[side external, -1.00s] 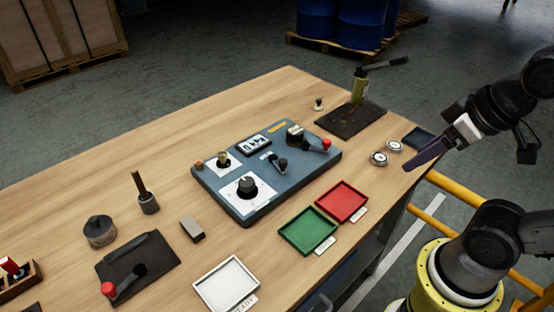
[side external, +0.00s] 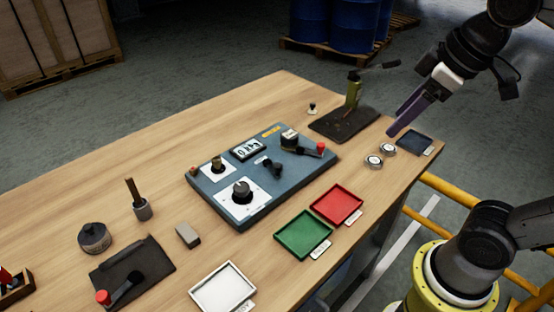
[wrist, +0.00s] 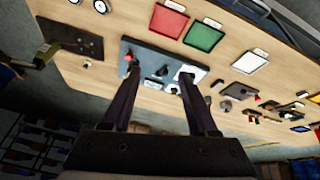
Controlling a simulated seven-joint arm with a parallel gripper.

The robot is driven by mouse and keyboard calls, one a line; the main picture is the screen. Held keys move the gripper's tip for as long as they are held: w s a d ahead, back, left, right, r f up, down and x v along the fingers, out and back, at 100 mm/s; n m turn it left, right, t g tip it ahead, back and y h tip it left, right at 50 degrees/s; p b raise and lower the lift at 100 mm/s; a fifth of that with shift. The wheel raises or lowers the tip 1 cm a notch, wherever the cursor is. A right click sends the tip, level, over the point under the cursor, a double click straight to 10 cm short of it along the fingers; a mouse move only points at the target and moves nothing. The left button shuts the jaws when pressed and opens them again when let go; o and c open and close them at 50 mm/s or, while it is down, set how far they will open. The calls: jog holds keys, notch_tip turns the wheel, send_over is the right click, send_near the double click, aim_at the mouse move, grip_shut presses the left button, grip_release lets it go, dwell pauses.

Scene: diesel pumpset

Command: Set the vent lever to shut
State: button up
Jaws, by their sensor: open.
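The blue-grey control panel (side external: 232,208) lies on the bench and also shows in the wrist view (wrist: 203,77). It carries a short black lever (side external: 272,168) near its middle and a red-knobbed lever (side external: 310,150) at its right end. I cannot read labels that tell which is the vent lever, or its setting. My gripper (side external: 393,132) is open and empty, above the bench's right end, apart from the panel. In the wrist view its two fingers (wrist: 158,75) spread in front of the panel and hide part of it.
Red (side external: 337,204) and green (side external: 303,235) trays lie in front of the panel. Two round gauges (side external: 381,156) and a dark tray (side external: 414,141) are near the right edge. A green hand pump (side external: 353,92) stands behind on a dark plate.

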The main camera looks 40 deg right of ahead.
jog(key=w+a+r+n+g, duration=0.1)
jog(key=w+r+n+g, duration=0.15)
jog(key=w, duration=0.65)
jog(key=n+g, duration=0.2)
jog(key=g, duration=0.1)
send_over(278, 165)
notch_tip(278, 165, down, 11)
jog(key=shift+t, duration=0.25)
notch_tip(278, 165, down, 12)
jog(key=shift+w+f, duration=0.1)
jog(key=shift+f, duration=0.05)
jog(key=shift+c, duration=0.2)
grip_shut()
